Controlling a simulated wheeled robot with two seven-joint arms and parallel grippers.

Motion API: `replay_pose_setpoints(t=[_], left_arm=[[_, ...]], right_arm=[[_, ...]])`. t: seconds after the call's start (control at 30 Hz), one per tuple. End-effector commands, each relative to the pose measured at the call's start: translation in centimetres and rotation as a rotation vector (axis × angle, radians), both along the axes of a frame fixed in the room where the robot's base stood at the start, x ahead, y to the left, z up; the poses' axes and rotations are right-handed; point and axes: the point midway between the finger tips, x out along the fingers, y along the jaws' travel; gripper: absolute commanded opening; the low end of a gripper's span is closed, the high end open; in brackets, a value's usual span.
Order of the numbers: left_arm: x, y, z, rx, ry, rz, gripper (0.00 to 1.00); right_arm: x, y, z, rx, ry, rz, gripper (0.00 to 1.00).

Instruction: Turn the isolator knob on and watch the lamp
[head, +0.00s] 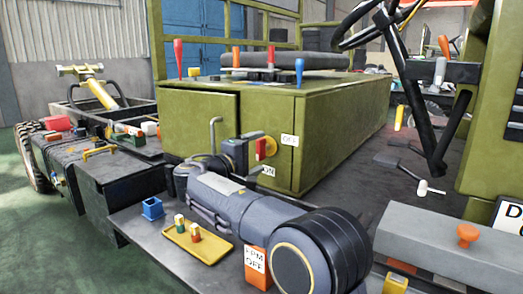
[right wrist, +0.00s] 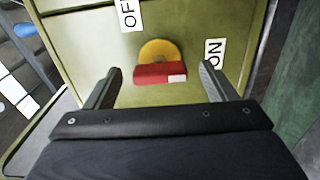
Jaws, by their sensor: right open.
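The isolator knob is a red handle (head: 261,149) on a round yellow disc (head: 271,146), on the front of the green cabinet (head: 330,118). An OFF label (head: 289,140) is up and right of it, and an ON label (head: 268,171) is below. In the right wrist view the red handle (right wrist: 158,74) has a white mark at its right end, on the side of the ON label (right wrist: 214,52). My right gripper (right wrist: 160,72) is open, its fingers on either side of the handle with visible gaps. I cannot make out a lamp. My left gripper is not in view.
A bent grey rod (head: 213,133) stands left of the knob. A steering wheel (head: 360,22) is upper right.

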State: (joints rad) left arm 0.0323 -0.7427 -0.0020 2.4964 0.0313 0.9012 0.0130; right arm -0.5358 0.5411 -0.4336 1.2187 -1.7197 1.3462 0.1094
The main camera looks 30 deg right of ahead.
Motion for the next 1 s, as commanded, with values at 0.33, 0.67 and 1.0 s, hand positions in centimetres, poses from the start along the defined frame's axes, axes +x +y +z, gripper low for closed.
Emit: replay_pose_setpoints(t=[0.33, 0.67, 1.0], left_arm=[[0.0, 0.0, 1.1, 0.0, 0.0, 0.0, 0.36], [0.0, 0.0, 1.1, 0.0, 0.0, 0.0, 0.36], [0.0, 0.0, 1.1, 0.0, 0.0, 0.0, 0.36]], right_arm=[[-1.8, 4.3, 0.0, 0.001, 0.0, 0.001, 0.78], [-1.9, 4.5, 0.0, 0.001, 0.0, 0.0, 0.78], [-1.9, 4.5, 0.0, 0.001, 0.0, 0.0, 0.78]])
